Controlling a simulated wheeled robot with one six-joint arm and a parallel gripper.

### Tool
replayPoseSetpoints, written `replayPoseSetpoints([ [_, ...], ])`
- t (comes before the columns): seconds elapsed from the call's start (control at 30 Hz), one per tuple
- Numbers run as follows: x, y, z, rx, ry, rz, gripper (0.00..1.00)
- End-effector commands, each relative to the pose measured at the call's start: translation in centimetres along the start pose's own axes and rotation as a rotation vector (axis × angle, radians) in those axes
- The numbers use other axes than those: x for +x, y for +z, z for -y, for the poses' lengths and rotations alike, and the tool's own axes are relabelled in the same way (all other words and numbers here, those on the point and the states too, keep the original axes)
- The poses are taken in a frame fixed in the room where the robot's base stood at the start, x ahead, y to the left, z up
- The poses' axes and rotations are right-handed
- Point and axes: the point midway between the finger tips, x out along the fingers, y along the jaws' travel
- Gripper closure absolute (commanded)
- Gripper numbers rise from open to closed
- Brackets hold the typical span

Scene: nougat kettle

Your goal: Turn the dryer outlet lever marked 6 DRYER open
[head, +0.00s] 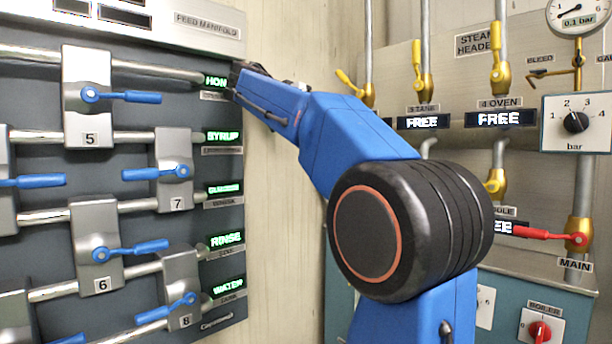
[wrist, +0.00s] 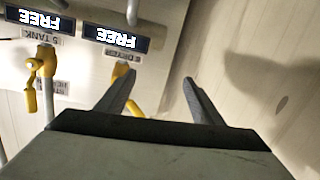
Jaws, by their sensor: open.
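The yellow 6 DRYER lever (head: 347,80) is on the steam header panel, its handle slanting up and left from its valve in the head view. My arm hides its label there. The wrist view is upside down. In it, the lever's yellow valve (wrist: 121,72) sits under a FREE display, beside the 5 TANK valve. My gripper (wrist: 159,79) is open with nothing between the fingers. Its left finger crosses in front of part of the lever. I cannot tell whether they touch. In the head view my blue wrist hides most of the gripper.
The yellow 5 TANK lever (head: 416,52) and 4 OVEN lever (head: 496,38) stand upright to the right. A red MAIN lever (head: 540,234) lies lower right. The feed manifold (head: 222,118), with blue levers, is on the left. A bare pale wall (head: 285,225) lies between the panels.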

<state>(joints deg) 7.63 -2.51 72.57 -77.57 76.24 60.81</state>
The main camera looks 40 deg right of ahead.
Motion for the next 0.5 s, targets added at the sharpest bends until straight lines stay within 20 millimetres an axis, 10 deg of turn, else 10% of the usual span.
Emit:
replayPoseSetpoints([
  [0.5,-2.2,8.1,-0.1,-0.168,-0.151,0.146,0.39],
])
